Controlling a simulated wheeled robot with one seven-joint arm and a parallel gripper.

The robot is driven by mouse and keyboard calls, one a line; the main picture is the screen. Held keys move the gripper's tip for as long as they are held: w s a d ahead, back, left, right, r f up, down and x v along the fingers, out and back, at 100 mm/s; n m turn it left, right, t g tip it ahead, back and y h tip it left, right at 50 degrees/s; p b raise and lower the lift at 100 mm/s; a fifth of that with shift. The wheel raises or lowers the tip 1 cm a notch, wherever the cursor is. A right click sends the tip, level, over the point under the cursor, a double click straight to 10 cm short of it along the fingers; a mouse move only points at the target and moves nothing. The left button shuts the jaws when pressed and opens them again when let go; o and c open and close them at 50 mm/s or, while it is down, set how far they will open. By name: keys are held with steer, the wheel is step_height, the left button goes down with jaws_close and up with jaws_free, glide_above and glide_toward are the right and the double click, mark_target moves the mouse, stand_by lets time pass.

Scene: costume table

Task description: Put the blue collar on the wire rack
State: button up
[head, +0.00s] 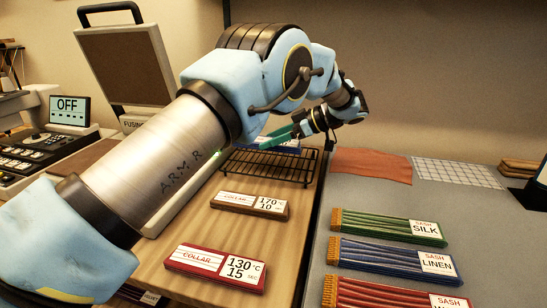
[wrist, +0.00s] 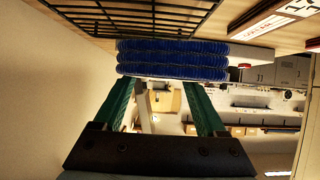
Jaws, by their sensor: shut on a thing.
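My gripper (head: 285,136) has teal fingers and reaches down from the back right over the wooden table. In the wrist view my gripper (wrist: 172,84) is shut on the blue collar (wrist: 172,60), which shows as a ribbed, layered blue bundle across the fingertips. In the head view the blue collar (head: 284,148) shows as a blue strip, partly hidden by the fingers, at the back edge of the black wire rack (head: 310,166). The wire rack (wrist: 120,12) lies beside the collar in the wrist view. I cannot tell whether they touch.
A tan collar pack (head: 250,205) and a red collar pack (head: 215,266) lie in front of the rack on the wooden table (head: 282,238). Several sash packs (head: 388,228) lie on the grey surface to the right. The fusing press (head: 120,55) stands at left, partly behind my arm.

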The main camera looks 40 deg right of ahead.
steer(key=shift+f+p, duration=0.65)
steer(key=shift+f, duration=2.5)
steer(key=shift+f, duration=0.2)
steer(key=o, duration=1.4)
steer(key=shift+o, duration=0.2)
steer(key=shift+r, duration=0.15)
steer(key=b+v, duration=0.3)
steer(key=v, duration=0.9)
